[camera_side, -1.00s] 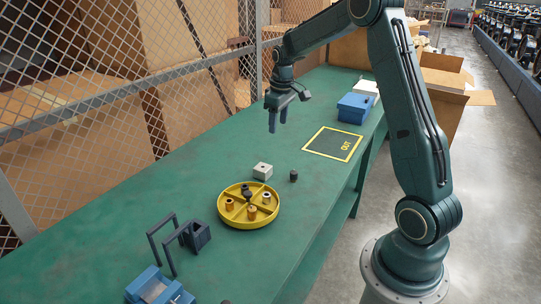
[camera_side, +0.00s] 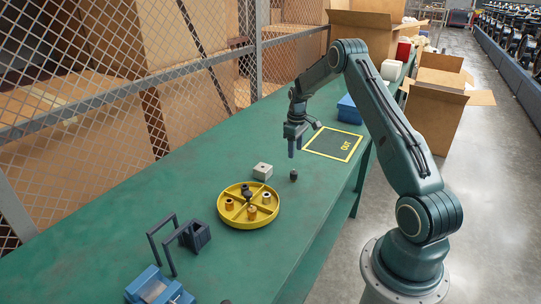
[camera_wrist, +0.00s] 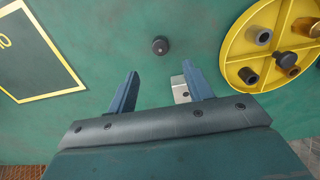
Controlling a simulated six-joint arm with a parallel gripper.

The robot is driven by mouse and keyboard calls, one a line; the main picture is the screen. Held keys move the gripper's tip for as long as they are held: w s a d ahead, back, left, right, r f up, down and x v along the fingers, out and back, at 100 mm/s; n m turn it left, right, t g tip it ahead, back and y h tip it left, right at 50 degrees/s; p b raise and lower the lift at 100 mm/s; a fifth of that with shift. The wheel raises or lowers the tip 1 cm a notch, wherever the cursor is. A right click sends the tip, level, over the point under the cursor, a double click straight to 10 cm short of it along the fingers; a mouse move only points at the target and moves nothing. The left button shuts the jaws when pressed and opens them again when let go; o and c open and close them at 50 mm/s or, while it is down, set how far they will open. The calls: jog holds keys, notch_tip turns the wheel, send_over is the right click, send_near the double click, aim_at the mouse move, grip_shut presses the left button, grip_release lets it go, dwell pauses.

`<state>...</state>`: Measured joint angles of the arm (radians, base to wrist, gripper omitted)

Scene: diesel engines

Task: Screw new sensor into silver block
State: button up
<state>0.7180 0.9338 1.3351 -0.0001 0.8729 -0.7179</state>
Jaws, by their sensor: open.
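The silver block (camera_side: 263,171) sits on the green bench; in the wrist view it (camera_wrist: 181,90) is partly hidden behind my right finger. A small dark round part (camera_side: 293,176) stands alone beside the block; it also shows in the wrist view (camera_wrist: 160,45). A round yellow divided tray (camera_side: 232,222) holds several small sensor-like parts, including a dark one (camera_side: 247,191) and a copper-coloured one (camera_side: 251,212). I cannot tell which is the new sensor. My gripper (camera_side: 295,153) is open and empty, pointing down above the bench, beyond the block and the loose dark part.
A yellow-framed mat marked OUT (camera_side: 333,144) lies behind the loose part. A blue box (camera_side: 348,110) is partly hidden by my arm. A dark frame stand (camera_side: 180,240) and a blue fixture (camera_side: 158,288) stand at the near end. A wire fence runs along the left side.

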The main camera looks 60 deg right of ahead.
aim_at(294, 172)
jog(key=shift+f, duration=0.15)
jog(key=shift+f, duration=5.25)
grip_shut()
jog(key=shift+r, duration=0.1)
jog(key=shift+r, duration=2.35)
